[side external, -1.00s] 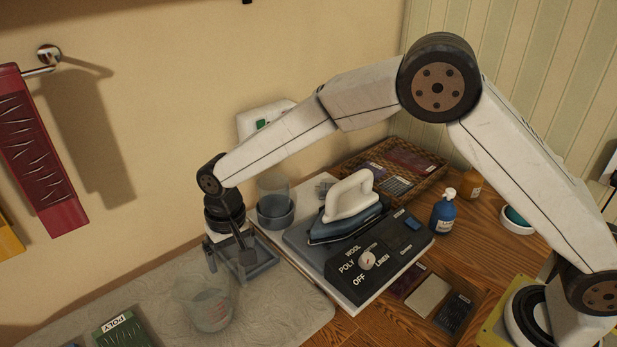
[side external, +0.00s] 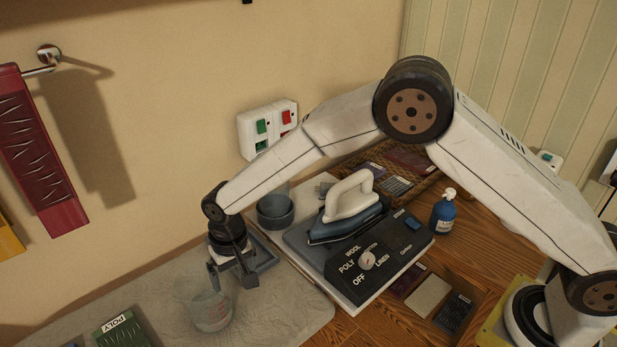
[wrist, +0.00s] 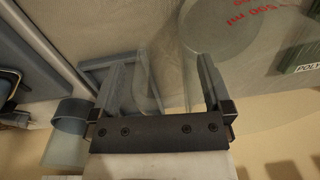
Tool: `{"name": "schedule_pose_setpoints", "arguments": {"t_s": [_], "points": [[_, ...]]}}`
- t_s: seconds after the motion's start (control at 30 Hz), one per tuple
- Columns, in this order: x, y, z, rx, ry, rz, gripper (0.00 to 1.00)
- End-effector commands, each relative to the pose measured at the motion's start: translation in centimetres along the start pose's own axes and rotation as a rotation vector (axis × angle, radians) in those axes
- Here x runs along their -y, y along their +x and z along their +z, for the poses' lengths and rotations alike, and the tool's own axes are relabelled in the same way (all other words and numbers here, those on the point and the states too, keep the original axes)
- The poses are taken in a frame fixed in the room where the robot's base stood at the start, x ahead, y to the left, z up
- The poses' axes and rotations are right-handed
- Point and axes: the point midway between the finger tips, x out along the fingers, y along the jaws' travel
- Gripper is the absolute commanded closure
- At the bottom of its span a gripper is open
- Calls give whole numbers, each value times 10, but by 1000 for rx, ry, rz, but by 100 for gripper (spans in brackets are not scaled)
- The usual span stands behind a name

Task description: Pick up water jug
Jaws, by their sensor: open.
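The water jug (side external: 209,312) is a clear vessel with red markings, standing on the grey patterned mat. It also shows at the top of the wrist view (wrist: 232,38), with red "500 ml" lettering. My gripper (side external: 232,284) is open and points down, just behind and slightly right of the jug in the side view. In the wrist view my gripper (wrist: 160,78) has its two fingers spread, with a clear curved part, seemingly the jug's handle, between them. I cannot tell whether the fingers touch it.
A grey square tray (side external: 265,252) lies just behind my gripper. A grey round holder (side external: 276,213) stands beyond it. The iron (side external: 348,205) sits on its control base to the right. A green "POLY" block (side external: 122,331) lies left of the jug.

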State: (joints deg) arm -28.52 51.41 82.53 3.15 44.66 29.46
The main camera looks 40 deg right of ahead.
Motion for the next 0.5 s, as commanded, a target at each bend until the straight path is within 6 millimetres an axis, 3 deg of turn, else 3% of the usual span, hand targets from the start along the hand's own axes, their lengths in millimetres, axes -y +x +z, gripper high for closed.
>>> {"name": "schedule_pose_setpoints", "arguments": {"t_s": [0.27, 0.5], "points": [[0, 0, 0, 0, 0, 0, 0], [0, 0, 0, 0, 0, 0, 73]]}}
